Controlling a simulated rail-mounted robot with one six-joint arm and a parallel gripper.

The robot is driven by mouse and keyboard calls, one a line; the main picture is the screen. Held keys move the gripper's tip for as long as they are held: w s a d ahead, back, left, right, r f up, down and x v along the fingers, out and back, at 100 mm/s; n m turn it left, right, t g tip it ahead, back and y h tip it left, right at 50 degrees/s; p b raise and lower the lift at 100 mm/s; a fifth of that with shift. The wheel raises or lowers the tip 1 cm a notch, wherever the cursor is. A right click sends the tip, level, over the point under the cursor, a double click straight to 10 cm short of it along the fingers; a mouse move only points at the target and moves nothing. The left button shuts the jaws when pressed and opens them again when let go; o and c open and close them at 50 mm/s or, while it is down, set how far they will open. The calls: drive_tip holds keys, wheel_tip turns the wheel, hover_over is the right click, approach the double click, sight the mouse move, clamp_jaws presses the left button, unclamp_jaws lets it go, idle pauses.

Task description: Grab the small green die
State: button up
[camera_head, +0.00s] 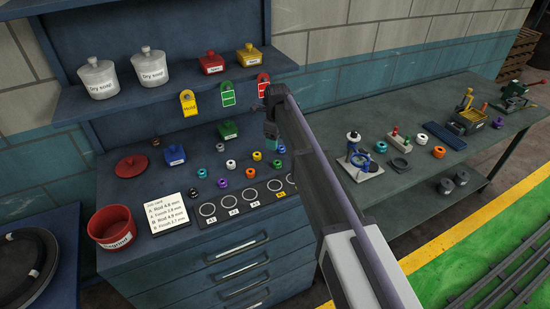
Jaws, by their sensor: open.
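My gripper (271,143) hangs at the far end of my arm, over the back right of the cabinet top, near that ring in the picture. It is open and appears empty. My arm hides part of the cabinet's right side.
A row of marked circles (208,209) lies in front. A red pot (112,227) and a white card (167,213) are at left. The right bench (415,176) holds tools and rings.

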sight(278, 163)
wheel_tip(278, 163, down, 11)
drive_tip(key=b, duration=1.1)
drive_tip(key=shift+d+f, duration=0.15)
drive_tip(key=shift+f, duration=0.05)
drive_tip(key=shift+r, duration=0.25)
drive_tip(key=c, duration=1.1)
drive_tip(key=shift+o, duration=0.2)
drive_tip(key=shift+p, duration=0.3)
wheel_tip(278, 163, up, 10)
drive_tip(key=p, duration=1)
drive_tip(key=shift+r, duration=0.15)
